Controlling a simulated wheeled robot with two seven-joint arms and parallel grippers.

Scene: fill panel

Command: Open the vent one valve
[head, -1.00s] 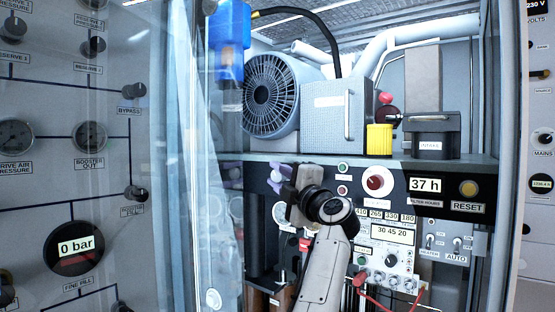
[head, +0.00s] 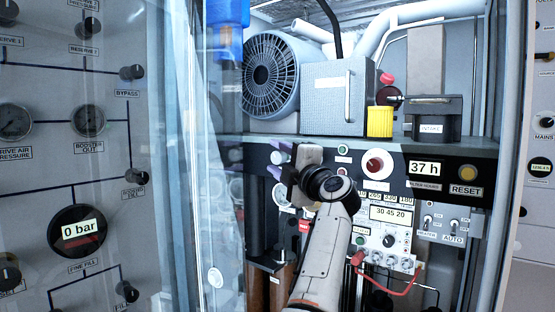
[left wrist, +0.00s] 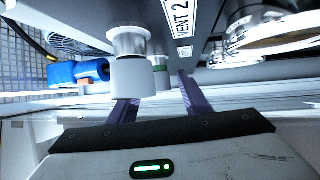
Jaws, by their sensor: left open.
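My left gripper (head: 281,166) is at the upper left of the dark control panel inside the cabinet, its purple fingers open. In the left wrist view the open left gripper (left wrist: 160,100) faces a pale grey cylindrical knob (left wrist: 130,72), which overlaps the left finger in the picture; I cannot tell whether they touch. A second knob with a green band (left wrist: 161,72) stands behind it, seen between the fingers. A label reading "VENT 2" (left wrist: 183,20) is above. I cannot read a vent one label, so I cannot tell which knob is the vent one valve. The right gripper is out of view.
A glass door edge (head: 205,200) stands left of my arm. A shelf (head: 400,146) with a blower (head: 270,75) and a grey box (head: 335,98) is above the gripper. A red cable (head: 395,292) hangs at the lower right. Round chrome-rimmed parts (left wrist: 262,38) are near the gripper.

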